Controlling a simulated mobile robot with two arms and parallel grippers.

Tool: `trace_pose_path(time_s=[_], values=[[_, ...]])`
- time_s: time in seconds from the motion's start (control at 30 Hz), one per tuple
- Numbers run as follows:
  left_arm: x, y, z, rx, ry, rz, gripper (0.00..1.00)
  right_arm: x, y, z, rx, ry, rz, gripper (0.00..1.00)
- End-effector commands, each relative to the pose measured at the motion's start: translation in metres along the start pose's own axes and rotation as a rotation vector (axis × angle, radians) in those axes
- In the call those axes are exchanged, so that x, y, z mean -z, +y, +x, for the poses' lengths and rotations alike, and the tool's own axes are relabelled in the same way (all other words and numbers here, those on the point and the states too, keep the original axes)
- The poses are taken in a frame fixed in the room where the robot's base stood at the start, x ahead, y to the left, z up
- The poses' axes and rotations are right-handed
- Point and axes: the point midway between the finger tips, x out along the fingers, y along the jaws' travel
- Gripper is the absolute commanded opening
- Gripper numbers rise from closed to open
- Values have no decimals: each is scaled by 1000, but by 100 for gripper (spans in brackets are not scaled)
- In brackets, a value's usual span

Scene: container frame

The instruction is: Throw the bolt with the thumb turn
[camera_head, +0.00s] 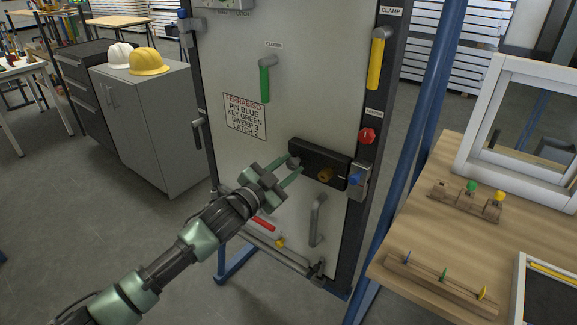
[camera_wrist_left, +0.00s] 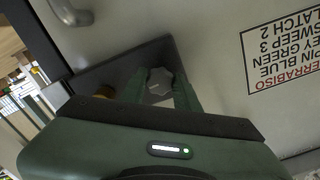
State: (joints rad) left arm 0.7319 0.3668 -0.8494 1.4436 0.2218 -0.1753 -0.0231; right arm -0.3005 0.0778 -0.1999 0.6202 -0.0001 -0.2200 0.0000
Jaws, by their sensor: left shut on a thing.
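The thumb turn is a grey lobed knob (camera_head: 294,163) on the left end of a black lock case (camera_head: 318,156) on the grey door. In the left wrist view the thumb turn (camera_wrist_left: 158,82) sits between the two green fingers. My left gripper (camera_head: 291,168) reaches in from the lower left and is shut on the thumb turn. A brass knob (camera_head: 325,176) is on the lock case to the right. A metal keeper with a blue knob (camera_head: 355,180) is at the door's right edge. The bolt itself cannot be made out. My right gripper is not in view.
The door (camera_head: 225,55) also carries a green handle (camera_head: 265,84), a grey pull handle (camera_head: 317,220) and a printed sign (camera_head: 245,117). A yellow clamp handle (camera_head: 376,62) and red knob (camera_head: 367,136) are on the right post. A wooden bench (camera_head: 425,235) stands at right.

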Motion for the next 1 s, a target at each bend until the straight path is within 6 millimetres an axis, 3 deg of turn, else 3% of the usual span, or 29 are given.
trace_pose_path(time_s=[0.6,0.63,0.7,1.0], values=[[-1,0,0,-1,-2,39,0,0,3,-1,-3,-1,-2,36],[-1,0,0,-1,-2,39,39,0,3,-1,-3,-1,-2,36],[-1,0,0,-1,-2,38,53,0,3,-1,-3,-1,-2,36],[-1,0,-1,0,-1,38,53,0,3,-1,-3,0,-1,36]])
